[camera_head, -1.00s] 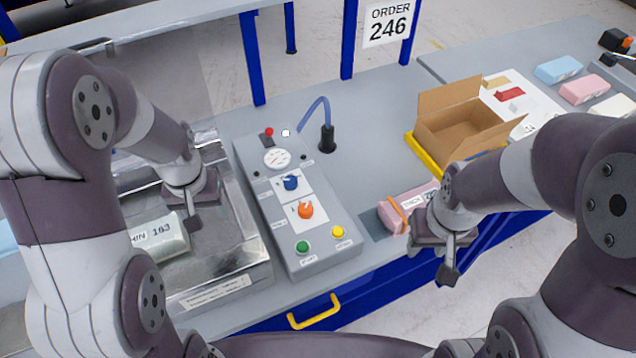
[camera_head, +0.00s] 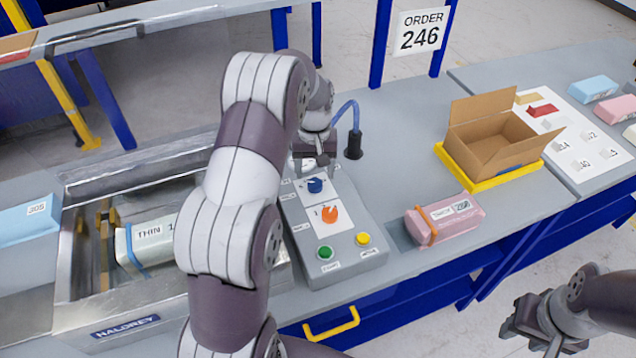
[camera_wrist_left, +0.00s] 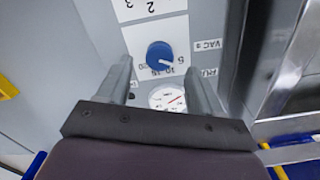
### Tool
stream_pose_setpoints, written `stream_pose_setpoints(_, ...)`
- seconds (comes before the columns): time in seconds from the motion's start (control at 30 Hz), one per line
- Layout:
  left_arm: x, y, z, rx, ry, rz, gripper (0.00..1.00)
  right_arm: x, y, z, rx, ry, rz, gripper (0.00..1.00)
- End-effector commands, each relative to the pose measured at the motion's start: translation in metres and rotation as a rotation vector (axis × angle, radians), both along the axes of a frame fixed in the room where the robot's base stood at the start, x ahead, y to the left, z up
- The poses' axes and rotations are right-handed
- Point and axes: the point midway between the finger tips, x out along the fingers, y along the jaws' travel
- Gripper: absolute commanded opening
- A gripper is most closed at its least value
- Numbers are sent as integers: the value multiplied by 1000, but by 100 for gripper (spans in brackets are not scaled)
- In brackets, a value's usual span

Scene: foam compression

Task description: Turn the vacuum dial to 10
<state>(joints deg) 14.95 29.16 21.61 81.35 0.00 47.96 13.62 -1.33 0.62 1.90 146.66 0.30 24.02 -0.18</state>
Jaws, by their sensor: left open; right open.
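The blue dial (camera_head: 315,185) sits on the grey control panel (camera_head: 350,262), above the orange dial (camera_head: 329,214). In the left wrist view the blue dial (camera_wrist_left: 160,55) has numbers along its edge and a VAC label (camera_wrist_left: 208,44) beside it. I cannot read its setting surely. My left gripper (camera_head: 312,168) is over the upper panel, just behind the blue dial in the head view. In the left wrist view its open fingers (camera_wrist_left: 160,78) stand either side of the dial's line, apart from it. My right gripper (camera_head: 522,318) is open and empty at the lower right.
A round gauge (camera_wrist_left: 167,98) is between the fingers in the left wrist view. Green (camera_head: 325,253) and yellow (camera_head: 363,239) buttons are at the panel's front. A pink package (camera_head: 450,222) lies to the right, with an open carton (camera_head: 490,140) behind. A black hose fitting (camera_head: 353,146) stands behind the panel.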

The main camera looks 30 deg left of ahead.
Motion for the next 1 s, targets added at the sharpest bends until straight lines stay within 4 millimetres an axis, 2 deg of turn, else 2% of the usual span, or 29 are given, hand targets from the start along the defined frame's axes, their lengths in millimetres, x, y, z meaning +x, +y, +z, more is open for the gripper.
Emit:
stream_pose_setpoints(0.03, 0, 0, -6, -1, 3, 0, 66, 0, 0, 8, 0, 0, 0, 43)
stream_pose_setpoints(0.23, 0, 0, -36, 0, 0, -1, 66, 0, 0, 13, 0, 0, 0, 43)
stream_pose_setpoints(0.53, 0, 0, -43, 0, -1, -1, 66, 0, 0, 12, 0, 1, 0, 43)
stream_pose_setpoints(0.57, 0, 0, -43, 0, -1, -1, 62, 0, 0, 12, 0, 1, 0, 43)
stream_pose_setpoints(0.7, 0, 0, -43, 1, -2, -1, 17, 0, 0, 12, 0, 1, 0, 43)
stream_pose_setpoints(0.73, 0, 0, -43, 1, -2, -1, 9, 0, 0, 12, 0, 1, 0, 43)
stream_pose_setpoints(1.0, 0, 0, -43, 1, -2, -22, 9, 0, 0, 12, 0, 1, 0, 43)
